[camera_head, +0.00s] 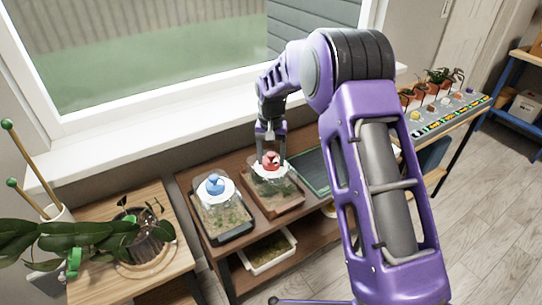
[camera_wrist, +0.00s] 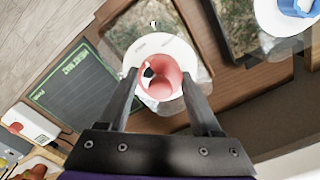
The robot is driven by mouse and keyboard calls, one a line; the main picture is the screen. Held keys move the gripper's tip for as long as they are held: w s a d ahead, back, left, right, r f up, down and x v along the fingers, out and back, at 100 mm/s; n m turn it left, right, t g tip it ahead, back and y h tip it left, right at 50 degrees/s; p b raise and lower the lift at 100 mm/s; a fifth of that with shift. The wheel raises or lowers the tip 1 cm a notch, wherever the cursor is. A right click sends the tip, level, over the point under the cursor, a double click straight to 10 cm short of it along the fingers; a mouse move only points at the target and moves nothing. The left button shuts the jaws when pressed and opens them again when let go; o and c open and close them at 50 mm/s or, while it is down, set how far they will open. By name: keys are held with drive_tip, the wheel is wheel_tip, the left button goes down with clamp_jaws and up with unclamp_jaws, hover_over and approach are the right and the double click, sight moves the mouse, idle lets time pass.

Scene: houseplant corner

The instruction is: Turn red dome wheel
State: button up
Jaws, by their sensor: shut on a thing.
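The red dome wheel (camera_head: 271,158) sits on a white round cap on top of a clear dome over a planted tray, at the middle of the wooden bench. In the wrist view the red wheel (camera_wrist: 160,78) lies between my two fingers, over its white disc (camera_wrist: 178,50). My gripper (camera_head: 269,152) points down from above and is shut on the red wheel, with a finger on either side of it. Part of the wheel's rim is hidden by the fingers in the head view.
A second dome with a blue wheel (camera_head: 214,183) stands just left; the blue wheel also shows in the wrist view (camera_wrist: 300,8). A dark green mat (camera_wrist: 75,88) lies on the other side. A potted plant (camera_head: 143,236) stands at the left. A white bin (camera_head: 268,254) sits on the lower shelf.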

drive_tip(key=shift+n, duration=0.4)
drive_tip(key=o, duration=1.4)
wheel_tip(320, 180, up, 17)
drive_tip(key=shift+r+p, duration=0.2)
drive_tip(key=shift+p, duration=0.75)
